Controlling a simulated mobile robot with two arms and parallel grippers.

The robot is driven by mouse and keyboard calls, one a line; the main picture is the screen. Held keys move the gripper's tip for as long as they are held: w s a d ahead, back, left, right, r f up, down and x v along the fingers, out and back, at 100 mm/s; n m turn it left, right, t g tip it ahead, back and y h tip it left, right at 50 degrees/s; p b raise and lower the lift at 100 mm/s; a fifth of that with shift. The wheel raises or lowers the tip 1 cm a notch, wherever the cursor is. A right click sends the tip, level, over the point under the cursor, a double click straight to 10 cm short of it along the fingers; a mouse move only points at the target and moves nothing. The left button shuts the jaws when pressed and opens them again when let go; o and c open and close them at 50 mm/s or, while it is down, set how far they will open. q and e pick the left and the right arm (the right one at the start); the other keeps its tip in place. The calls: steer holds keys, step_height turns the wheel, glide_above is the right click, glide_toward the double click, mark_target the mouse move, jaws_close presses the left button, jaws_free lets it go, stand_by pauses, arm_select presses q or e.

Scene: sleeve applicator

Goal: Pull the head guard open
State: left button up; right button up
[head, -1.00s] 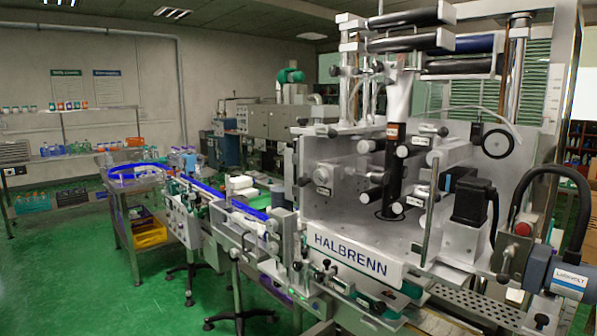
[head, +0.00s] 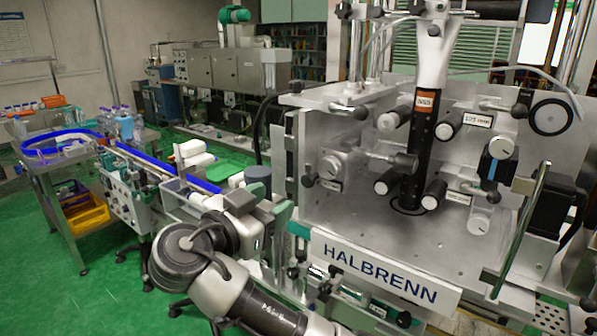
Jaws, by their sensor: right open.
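The machine head of the HALBRENN unit (head: 378,272) fills the right half of the head view, with a black mandrel, rollers and knobs. The head guard is hard to make out; an upright pale metal bar (head: 524,225), perhaps its handle, stands at the right front of the head. My right gripper (head: 262,215) is at the end of the arm rising from the bottom middle, left of the nameplate. It is open and apart from the bar; its fingers are small and partly hidden by the wrist. My left gripper is not in view.
A conveyor with blue rails (head: 142,156) runs to the left of the head. A steel table (head: 58,192) with bottles and a yellow crate (head: 86,216) stands at the far left. The green floor (head: 70,300) at the lower left is clear.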

mark_target(306, 183)
steer(key=x, duration=0.1)
steer(key=p+x, duration=0.1)
steer(key=x, duration=0.1)
steer(key=p+x, duration=0.1)
steer(key=shift+d+r, duration=0.3)
steer(key=shift+d, duration=0.3)
steer(key=x, duration=0.1)
steer(key=p+x, duration=0.1)
steer(key=x, duration=0.3)
steer(key=shift+w+a+f+p, duration=0.2)
steer(key=shift+f+p, duration=0.1)
steer(key=shift+p, duration=0.1)
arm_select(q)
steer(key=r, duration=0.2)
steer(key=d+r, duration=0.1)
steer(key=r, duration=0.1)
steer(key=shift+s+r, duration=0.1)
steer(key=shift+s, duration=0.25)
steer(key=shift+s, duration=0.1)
arm_select(e)
steer(key=shift+c, duration=1)
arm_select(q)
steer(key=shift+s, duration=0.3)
arm_select(e)
jaws_close()
